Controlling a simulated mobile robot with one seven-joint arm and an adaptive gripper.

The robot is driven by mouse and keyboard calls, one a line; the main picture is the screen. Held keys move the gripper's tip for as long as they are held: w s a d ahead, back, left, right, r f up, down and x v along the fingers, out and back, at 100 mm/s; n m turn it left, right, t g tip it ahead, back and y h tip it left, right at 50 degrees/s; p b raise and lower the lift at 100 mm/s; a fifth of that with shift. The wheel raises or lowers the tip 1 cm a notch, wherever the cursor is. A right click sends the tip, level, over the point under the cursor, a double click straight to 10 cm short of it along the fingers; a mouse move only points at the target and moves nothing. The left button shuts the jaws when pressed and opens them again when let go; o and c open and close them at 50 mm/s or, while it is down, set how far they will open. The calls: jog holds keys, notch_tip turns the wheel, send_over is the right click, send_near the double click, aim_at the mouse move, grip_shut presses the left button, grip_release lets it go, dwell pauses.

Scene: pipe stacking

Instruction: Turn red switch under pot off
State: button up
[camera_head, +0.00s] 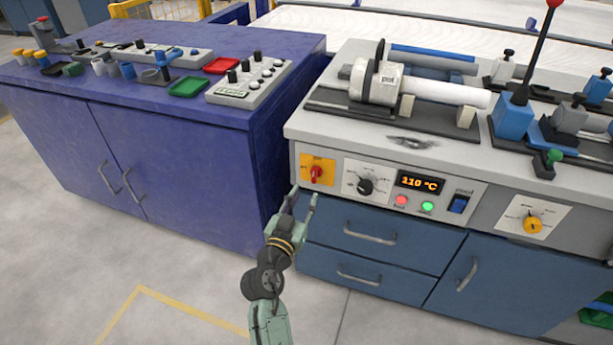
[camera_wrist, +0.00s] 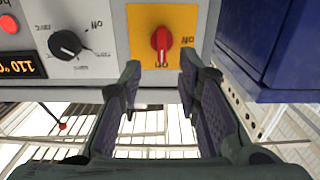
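The red switch (camera_head: 316,174) is a rotary knob on a yellow plate (camera_head: 305,164) at the left end of the grey control panel. My gripper (camera_head: 304,197) is open and empty, just in front of and slightly below the switch. In the wrist view its two fingers (camera_wrist: 160,80) stand apart either side of the switch, with no visible contact.
Right of the switch are a black dial (camera_head: 365,186), an orange display (camera_head: 419,184) reading 110 °C, red and green buttons (camera_head: 427,207) and a blue switch (camera_head: 459,204). Blue drawers (camera_head: 370,237) sit below. A blue cabinet (camera_head: 180,150) stands close on the left.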

aim_at(313, 177)
jog(key=p+x, duration=0.2)
jog(key=x, duration=0.5)
jog(key=shift+w, duration=0.2)
jog(key=shift+c, duration=0.3)
grip_shut()
